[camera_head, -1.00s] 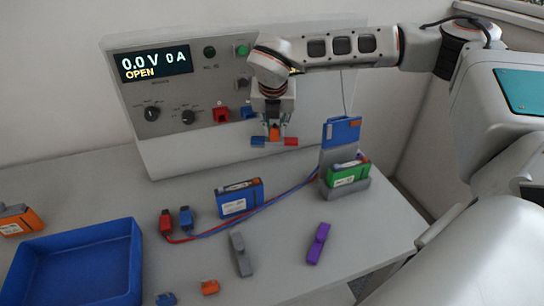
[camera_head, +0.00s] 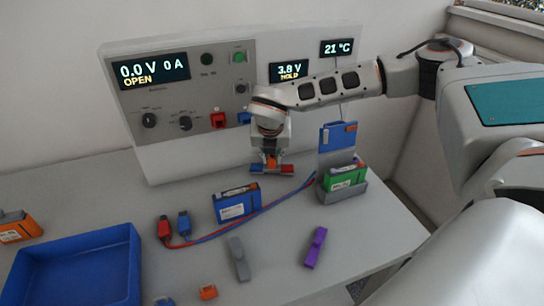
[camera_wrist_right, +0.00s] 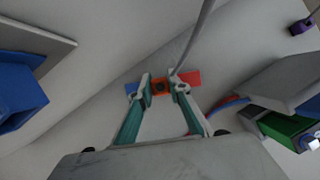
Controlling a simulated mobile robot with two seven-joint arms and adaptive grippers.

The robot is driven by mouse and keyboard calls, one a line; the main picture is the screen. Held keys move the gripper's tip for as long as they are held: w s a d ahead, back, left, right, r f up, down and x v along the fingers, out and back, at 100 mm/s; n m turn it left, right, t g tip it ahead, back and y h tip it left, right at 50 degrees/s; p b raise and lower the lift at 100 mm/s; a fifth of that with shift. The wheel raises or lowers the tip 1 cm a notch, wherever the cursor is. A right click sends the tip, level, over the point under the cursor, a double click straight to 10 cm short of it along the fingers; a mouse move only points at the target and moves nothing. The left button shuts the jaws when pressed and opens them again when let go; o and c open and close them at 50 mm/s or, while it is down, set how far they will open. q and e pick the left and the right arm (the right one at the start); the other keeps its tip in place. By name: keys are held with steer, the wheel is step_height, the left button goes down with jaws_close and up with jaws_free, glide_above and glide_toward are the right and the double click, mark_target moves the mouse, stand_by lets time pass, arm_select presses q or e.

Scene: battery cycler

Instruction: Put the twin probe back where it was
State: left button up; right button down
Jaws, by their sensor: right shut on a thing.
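My right gripper (camera_head: 271,160) is shut on the twin probe, an orange body with a blue end and a red end (camera_head: 287,169). It holds the probe in front of the cycler panel, low over the table; whether it touches the table I cannot tell. In the right wrist view, the fingertips (camera_wrist_right: 160,86) pinch the orange middle, with the blue end (camera_wrist_right: 132,89) left and the red end (camera_wrist_right: 190,78) right. A grey cable (camera_wrist_right: 195,40) runs up from near the probe. My left gripper is not in view.
A grey holder (camera_head: 343,195) with a green battery (camera_head: 344,178) and a blue plate (camera_head: 337,136) stands right of the probe. A blue battery (camera_head: 236,204), red and blue leads, grey clip (camera_head: 238,258), purple clip (camera_head: 315,247) and blue tray (camera_head: 75,232) are nearer.

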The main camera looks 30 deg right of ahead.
steer(key=c, duration=1.9)
jaws_free()
steer(key=shift+f, duration=0.15)
steer(key=shift+r, duration=0.25)
steer(key=b+v, duration=0.1)
steer(key=v, duration=1.1)
steer(key=shift+a+f, duration=0.1)
steer(key=shift+f, duration=0.05)
